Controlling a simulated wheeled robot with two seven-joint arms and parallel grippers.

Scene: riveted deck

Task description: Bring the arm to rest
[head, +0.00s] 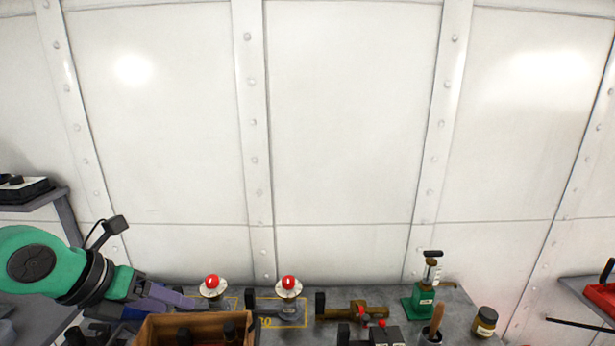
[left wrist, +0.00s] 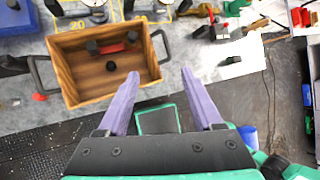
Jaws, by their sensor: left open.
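My left arm comes in from the left in the head view, with a green wrist and a small camera on a stalk. My left gripper (head: 172,300) has purple fingers and is near the back left of the grey workbench (head: 460,310), beside the wooden box. In the left wrist view my left gripper (left wrist: 160,78) shows two fingers spread apart with nothing between them. The fingertips are at the right side of the wooden box (left wrist: 68,82). Whether they touch it I cannot tell. My right gripper is not in view.
The wooden box (head: 150,328) has side handles and holds dark items and a red one. Red-knobbed fittings (head: 212,283), a brass valve (head: 352,311), a green hand pump (head: 420,300) and a jar (head: 485,321) stand on the bench. A riveted white wall (head: 350,130) rises behind.

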